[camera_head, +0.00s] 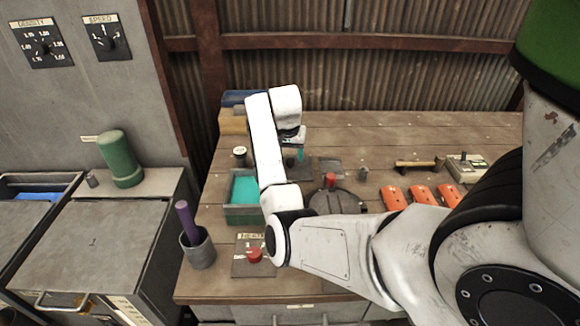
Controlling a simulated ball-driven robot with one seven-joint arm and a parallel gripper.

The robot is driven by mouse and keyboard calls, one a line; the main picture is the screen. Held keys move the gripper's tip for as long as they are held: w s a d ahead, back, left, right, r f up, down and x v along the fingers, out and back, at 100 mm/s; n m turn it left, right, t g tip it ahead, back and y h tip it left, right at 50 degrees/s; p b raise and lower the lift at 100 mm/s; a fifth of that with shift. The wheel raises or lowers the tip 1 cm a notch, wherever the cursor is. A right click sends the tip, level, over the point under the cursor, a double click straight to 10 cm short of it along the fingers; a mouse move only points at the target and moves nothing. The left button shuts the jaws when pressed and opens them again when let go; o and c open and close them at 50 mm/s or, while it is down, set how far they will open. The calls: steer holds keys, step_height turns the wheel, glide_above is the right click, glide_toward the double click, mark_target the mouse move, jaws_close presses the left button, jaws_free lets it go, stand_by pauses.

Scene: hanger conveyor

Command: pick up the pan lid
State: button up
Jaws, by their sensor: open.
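The pan lid (345,202) is a dark round disc with a red knob (331,180) on top. It lies on the wooden workbench, near its middle, and my arm covers part of its left and front edge. My gripper (298,156) is at the end of my white arm, behind and to the left of the lid, and points down. It is open and apart from the lid. The fingertips are small and partly hidden by my arm, and nothing is clearly seen between them.
A green tray with teal contents (233,214) stands left of my forearm. Orange-red pieces (423,194) lie to the right. A grey cup with a purple rod (198,249) and a red button panel (254,256) are at the front left.

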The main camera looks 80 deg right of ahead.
steer(key=shift+x, duration=1.25)
steer(key=shift+c, duration=0.3)
steer(key=c, duration=1)
steer(key=shift+r, duration=0.1)
